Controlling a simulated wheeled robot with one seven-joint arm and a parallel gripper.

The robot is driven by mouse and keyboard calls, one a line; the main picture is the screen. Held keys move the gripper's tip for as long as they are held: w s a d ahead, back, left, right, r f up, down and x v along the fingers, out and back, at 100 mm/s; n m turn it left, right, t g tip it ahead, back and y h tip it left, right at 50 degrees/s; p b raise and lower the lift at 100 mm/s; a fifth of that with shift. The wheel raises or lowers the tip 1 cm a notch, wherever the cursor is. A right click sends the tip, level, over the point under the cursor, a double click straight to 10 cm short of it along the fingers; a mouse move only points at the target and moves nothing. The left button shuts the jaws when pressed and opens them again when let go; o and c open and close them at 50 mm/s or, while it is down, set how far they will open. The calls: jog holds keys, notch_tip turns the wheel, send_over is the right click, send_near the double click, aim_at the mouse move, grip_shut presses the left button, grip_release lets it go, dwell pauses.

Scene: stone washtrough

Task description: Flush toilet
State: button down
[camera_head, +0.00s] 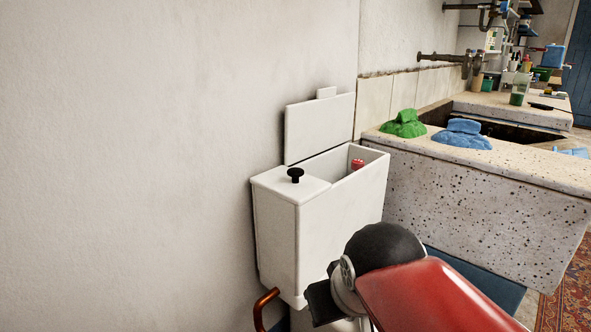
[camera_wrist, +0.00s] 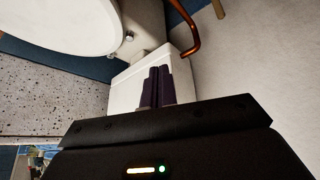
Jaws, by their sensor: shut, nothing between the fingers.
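A white toilet tank (camera_head: 325,230) hangs on the wall, its flat lid (camera_head: 319,128) standing upright behind it. A black flush knob (camera_head: 295,175) stands on its closed left part. The right part is open, and a red piece (camera_head: 357,164) shows inside. My gripper (camera_wrist: 157,72) is shut and empty in the wrist view, its dark fingers in front of the white tank (camera_wrist: 122,92). I cannot tell the gap between them. The knob does not show there. The white toilet bowl (camera_wrist: 65,22) is at upper left. In the head view my arm hides the fingertips.
A copper pipe (camera_head: 264,307) runs below the tank's left side. To the right is a speckled stone washtrough (camera_head: 480,215) with a green cloth (camera_head: 404,124) and a blue cloth (camera_head: 463,134) on its rim. The wall left of the tank is bare.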

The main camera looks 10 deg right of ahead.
jog(key=w+r+n+t+h, duration=0.2)
jog(key=w+r+n, duration=0.3)
jog(key=w+r, duration=1.9)
jog(key=shift+w+a+t, duration=0.2)
jog(key=shift+w+t, duration=0.2)
jog(key=shift+w, duration=0.8)
jog(key=shift+f, duration=0.15)
jog(key=b, duration=0.8)
send_over(296, 172)
notch_tip(296, 172, down, 7)
jog(key=shift+f, duration=0.15)
jog(key=shift+f+b, duration=0.4)
jog(key=shift+f, duration=0.3)
jog(key=shift+f, duration=0.4)
